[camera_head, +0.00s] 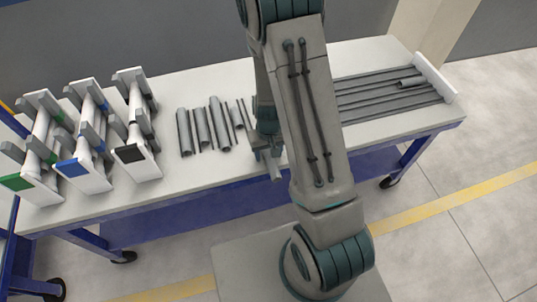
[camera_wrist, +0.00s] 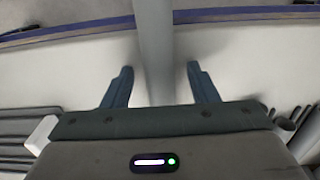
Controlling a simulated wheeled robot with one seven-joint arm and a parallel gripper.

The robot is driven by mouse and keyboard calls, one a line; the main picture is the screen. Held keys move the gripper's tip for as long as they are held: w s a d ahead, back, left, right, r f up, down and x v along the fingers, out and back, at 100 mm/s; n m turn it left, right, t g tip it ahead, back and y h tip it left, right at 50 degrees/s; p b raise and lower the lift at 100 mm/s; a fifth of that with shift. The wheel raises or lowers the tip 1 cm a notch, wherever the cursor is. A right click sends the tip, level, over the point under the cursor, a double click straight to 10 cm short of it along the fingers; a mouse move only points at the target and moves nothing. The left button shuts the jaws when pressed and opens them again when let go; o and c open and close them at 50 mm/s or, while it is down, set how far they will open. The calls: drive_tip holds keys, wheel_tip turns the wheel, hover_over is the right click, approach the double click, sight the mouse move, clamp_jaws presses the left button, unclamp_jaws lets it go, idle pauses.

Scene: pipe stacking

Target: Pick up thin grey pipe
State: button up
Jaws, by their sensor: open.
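Several grey pipes of differing thickness lie side by side on the white table. Thin grey pipes (camera_head: 195,131) lie among thicker ones (camera_head: 219,124) left of my arm. I cannot tell which thin pipe is meant. My gripper (camera_head: 267,158) is over the table's front part, right of this row, partly hidden by my arm. In the wrist view my gripper (camera_wrist: 160,72) is open, its fingers spread either side of a grey pipe (camera_wrist: 154,45). The pipe runs up past the table's edge, with gaps to both fingers. Its lower end is hidden by the gripper body.
Three white holders (camera_head: 137,162) with green, blue and black marks stand at the left, with grey pipes across them. Long grey pipes (camera_head: 385,97) lie at the right against a white end block (camera_head: 436,78). The table's front edge (camera_head: 180,197) is blue below.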

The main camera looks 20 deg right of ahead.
drive_tip(key=c, duration=1)
drive_tip(key=shift+c, duration=0.2)
